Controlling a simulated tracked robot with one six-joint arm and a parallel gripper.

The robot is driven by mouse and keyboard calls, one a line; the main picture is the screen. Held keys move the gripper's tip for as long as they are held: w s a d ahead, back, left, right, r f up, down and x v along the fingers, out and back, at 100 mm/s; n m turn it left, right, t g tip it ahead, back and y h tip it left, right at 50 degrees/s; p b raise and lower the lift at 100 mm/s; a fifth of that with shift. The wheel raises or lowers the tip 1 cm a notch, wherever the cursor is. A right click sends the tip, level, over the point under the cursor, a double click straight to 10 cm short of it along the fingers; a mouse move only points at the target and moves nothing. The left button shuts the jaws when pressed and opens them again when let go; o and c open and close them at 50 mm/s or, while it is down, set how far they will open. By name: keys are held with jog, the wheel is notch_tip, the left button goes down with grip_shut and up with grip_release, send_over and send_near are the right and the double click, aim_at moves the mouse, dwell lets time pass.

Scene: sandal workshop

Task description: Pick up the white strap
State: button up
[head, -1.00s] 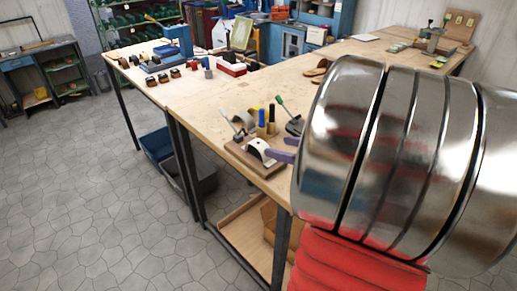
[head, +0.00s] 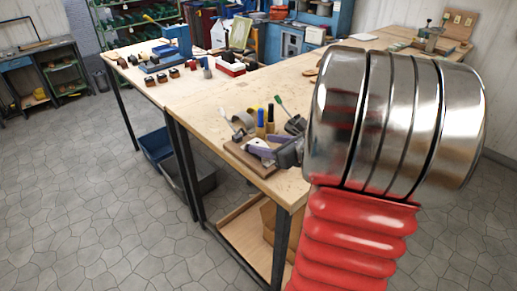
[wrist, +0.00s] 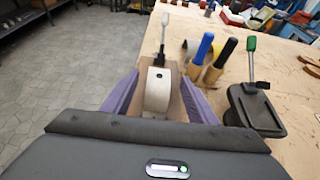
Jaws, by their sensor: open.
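The white strap (wrist: 157,92) stands as a curved band with a dark hole near its top, on a brown wooden board (wrist: 176,112) at the table's edge. In the head view the white strap (head: 258,143) is partly covered by my gripper (head: 262,146). My gripper (wrist: 160,80) also shows in the wrist view, with its two purple fingers open, one on each side of the strap. Gaps show between the fingers and the strap.
A blue-handled tool (wrist: 203,48) and a black-handled tool (wrist: 222,60) stand upright beyond the strap. A black clamp-like device (wrist: 254,106) with a green handle stands to the right. A white-handled tool (wrist: 164,28) is just behind. Small shoe parts (head: 175,72) lie farther along the table.

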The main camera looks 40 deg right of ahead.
aim_at(258, 143)
jog(key=x, duration=0.5)
jog(key=shift+s+f, duration=0.1)
jog(key=shift+c, duration=0.3)
jog(key=c, duration=1)
